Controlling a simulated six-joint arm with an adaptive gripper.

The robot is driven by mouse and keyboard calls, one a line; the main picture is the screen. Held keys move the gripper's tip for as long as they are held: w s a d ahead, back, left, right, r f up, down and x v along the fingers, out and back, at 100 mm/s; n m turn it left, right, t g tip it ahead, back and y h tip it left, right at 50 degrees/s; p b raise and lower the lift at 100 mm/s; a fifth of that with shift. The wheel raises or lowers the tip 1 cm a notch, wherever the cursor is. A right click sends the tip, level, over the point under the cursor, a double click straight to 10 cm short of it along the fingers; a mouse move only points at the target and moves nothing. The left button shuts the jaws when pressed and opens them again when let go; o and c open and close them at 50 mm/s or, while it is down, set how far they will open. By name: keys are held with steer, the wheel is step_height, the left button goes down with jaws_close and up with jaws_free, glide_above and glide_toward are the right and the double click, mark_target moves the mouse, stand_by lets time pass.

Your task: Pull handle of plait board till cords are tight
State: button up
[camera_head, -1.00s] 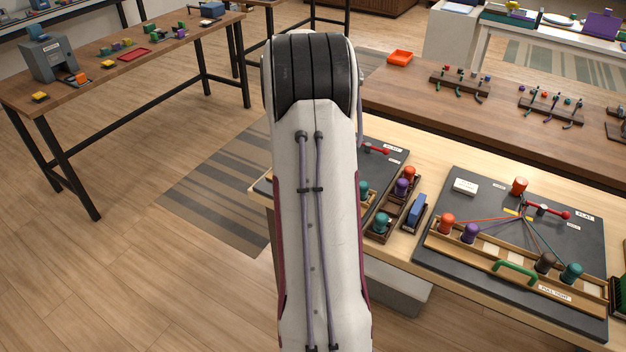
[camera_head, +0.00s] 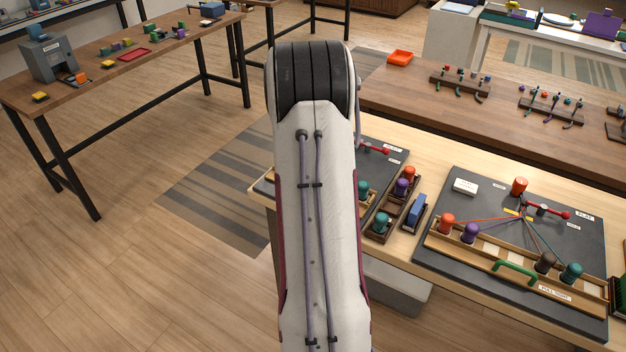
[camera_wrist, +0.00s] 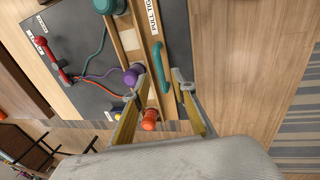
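A dark plait board (camera_wrist: 85,50) lies below my gripper in the wrist view. A wooden slide rail (camera_wrist: 127,42) along it carries a green handle (camera_wrist: 163,66) beside a "PULL" label. Orange (camera_wrist: 149,120), purple (camera_wrist: 132,76) and teal (camera_wrist: 108,5) bobbins stand along the rail. Teal, purple and orange cords (camera_wrist: 95,76) run from the bobbins in slack curves. My gripper (camera_wrist: 161,76) is open, its fingertips on either side of the handle; I cannot tell whether they touch it. In the head view my arm hides the gripper and most of this board.
A second plait board (camera_head: 460,190) with straight cords and its own green handle (camera_head: 514,270) lies to the right. A bobbin tray (camera_head: 392,208) and a blue block (camera_head: 417,208) stand between the boards. A red lever (camera_wrist: 64,68) stands on the near board.

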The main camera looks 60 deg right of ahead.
steer(key=shift+d+f, duration=0.2)
steer(key=shift+f, duration=0.75)
steer(key=shift+d+f, duration=0.2)
steer(key=shift+f, duration=0.75)
steer(key=shift+c, duration=0.4)
jaws_close()
